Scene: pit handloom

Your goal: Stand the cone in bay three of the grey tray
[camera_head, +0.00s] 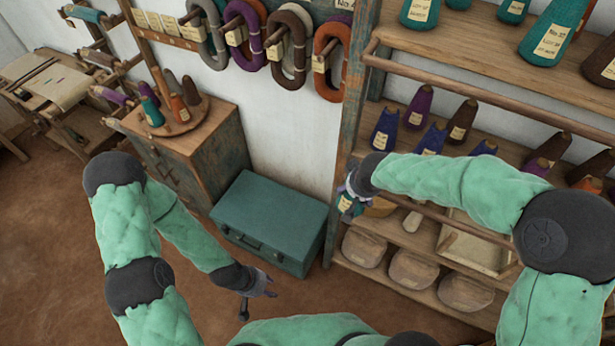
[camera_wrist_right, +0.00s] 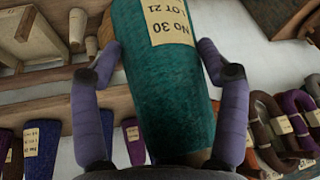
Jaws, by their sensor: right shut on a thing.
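My right gripper (camera_head: 347,200) is in front of the shelf rack's left post and shut on a teal cone (camera_head: 349,204). In the right wrist view the teal cone (camera_wrist_right: 165,85) sits between the two fingers, and its pale label reads No 30, LOT 21, upside down in the picture. The cone's lower end is hidden by the gripper body in that view. My left gripper (camera_head: 262,298) hangs low in front of the teal chest, fingers apart and empty. I cannot make out a grey tray with bays in either view.
The shelf rack (camera_head: 356,110) holds several cones, sacks and a pale shallow tray (camera_head: 478,250). A teal chest (camera_head: 268,215) stands on the floor. A wooden cabinet (camera_head: 190,140) bears a round board with cones. Yarn hanks (camera_head: 290,40) hang on the wall. Brown floor is clear at left.

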